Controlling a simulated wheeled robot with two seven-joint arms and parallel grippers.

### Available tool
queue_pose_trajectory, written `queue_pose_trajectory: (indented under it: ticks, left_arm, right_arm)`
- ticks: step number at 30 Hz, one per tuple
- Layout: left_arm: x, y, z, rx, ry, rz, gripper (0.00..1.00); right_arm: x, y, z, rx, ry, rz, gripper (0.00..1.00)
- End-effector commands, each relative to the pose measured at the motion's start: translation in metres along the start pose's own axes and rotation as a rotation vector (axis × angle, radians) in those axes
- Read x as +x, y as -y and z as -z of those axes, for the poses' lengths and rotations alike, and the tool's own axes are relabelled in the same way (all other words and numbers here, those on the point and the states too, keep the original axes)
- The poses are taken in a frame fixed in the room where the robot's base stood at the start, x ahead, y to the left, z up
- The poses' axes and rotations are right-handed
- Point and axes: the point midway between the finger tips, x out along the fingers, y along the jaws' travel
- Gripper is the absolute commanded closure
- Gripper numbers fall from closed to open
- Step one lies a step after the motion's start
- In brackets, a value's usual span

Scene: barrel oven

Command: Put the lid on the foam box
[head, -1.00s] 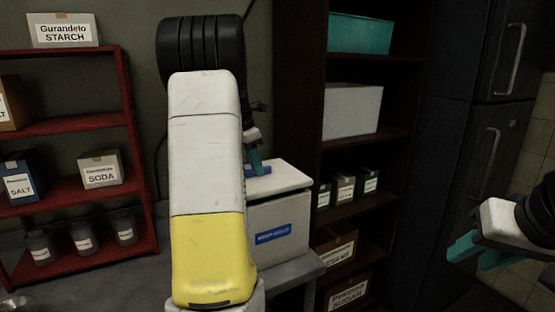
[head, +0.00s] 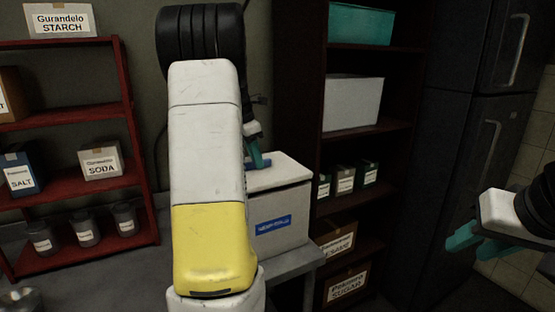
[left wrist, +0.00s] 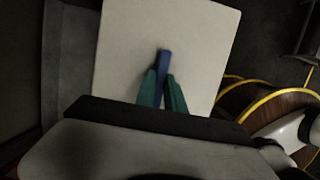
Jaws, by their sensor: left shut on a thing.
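The white foam box (head: 281,236) with a blue label stands on a grey table, partly hidden behind my left arm. Its white lid (head: 284,174) lies flat on the top of the box, and I see no clear gap along the visible edge. My left gripper (head: 260,163) is shut on the lid's blue handle (left wrist: 163,67). In the left wrist view the lid's pale top is under the teal fingers. The lid's left side is hidden in the head view. My right gripper (head: 474,242) is empty at the far right, its teal fingers apart.
A red shelf (head: 80,183) with boxes and jars stands at the left. A dark shelf (head: 375,148) with bins and cartons is right of the foam box. A dark fridge (head: 450,150) stands further right. The grey table (head: 297,263) has a little bare room in front of the box.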

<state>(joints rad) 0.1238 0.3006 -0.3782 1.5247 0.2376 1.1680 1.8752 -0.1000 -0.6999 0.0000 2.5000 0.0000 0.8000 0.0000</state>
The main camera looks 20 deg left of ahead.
Motion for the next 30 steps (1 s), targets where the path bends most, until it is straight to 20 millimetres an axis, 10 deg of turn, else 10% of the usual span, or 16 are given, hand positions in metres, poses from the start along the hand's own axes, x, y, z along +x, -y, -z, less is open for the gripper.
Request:
queue_pose_trajectory:
  ticks: [30]
  left_arm:
    - [0.0078, -0.0002, 0.0025, 0.000, 0.000, 0.000, 1.00]
  right_arm:
    - [0.0000, 0.0000, 0.0000, 0.000, 0.000, 0.000, 0.64]
